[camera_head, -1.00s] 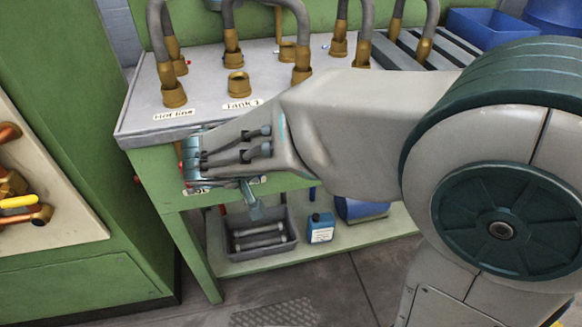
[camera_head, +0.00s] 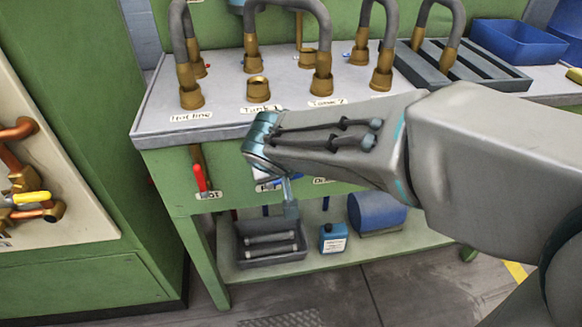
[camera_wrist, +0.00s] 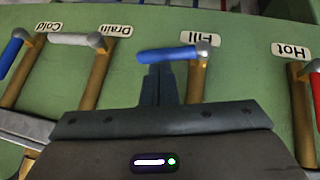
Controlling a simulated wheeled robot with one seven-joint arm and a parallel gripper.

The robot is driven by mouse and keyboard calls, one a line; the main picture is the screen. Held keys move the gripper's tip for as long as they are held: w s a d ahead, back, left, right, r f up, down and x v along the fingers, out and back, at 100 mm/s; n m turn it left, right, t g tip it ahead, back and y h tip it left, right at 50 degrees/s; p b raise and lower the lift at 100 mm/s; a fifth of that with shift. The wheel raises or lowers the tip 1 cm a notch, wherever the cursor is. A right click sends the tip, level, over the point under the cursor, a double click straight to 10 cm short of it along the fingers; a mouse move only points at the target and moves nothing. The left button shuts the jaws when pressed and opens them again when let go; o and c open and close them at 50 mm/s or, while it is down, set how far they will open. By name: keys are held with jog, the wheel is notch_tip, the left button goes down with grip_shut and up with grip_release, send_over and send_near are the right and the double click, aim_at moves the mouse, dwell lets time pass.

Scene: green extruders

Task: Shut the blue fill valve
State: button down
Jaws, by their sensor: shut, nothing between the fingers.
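The fill valve's blue lever (camera_wrist: 165,54) shows in the wrist view beside its "Fill" label. It lies across its brass pipe (camera_wrist: 195,82) and points left from its pivot. My gripper (camera_wrist: 158,70) is shut and empty, its tips right at the lever's lower edge. I cannot tell whether they touch it. In the head view my gripper (camera_head: 291,210) hangs in front of the bench's green front panel and my wrist hides most of the fill valve.
The red "Hot" lever (camera_wrist: 316,92) is to the right in the wrist view; the white "Drain" lever (camera_wrist: 72,38) and blue "Cold" lever (camera_wrist: 11,54) are to the left. A grey bin (camera_head: 270,243) and a blue jug (camera_head: 333,238) stand on the lower shelf.

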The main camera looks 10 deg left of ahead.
jog(key=shift+r, duration=0.25)
jog(key=p+v, duration=0.3)
jog(key=v, duration=1.1)
jog(key=shift+s+a+f, duration=0.1)
jog(key=shift+a+f, duration=0.05)
jog(key=s+d+r+m+g+p, duration=0.2)
jog(key=d+r+p, duration=0.1)
jog(key=d+p, duration=0.6)
jog(key=s+d+r+m+g+p, duration=0.2)
jog(key=d+r+p, duration=0.2)
jog(key=d+p, duration=0.5)
jog(key=d, duration=0.5)
jog(key=shift+d+m, duration=0.2)
jog(key=shift+m, duration=0.2)
jog(key=shift+s+d+r, duration=0.1)
jog(key=shift+r, duration=0.05)
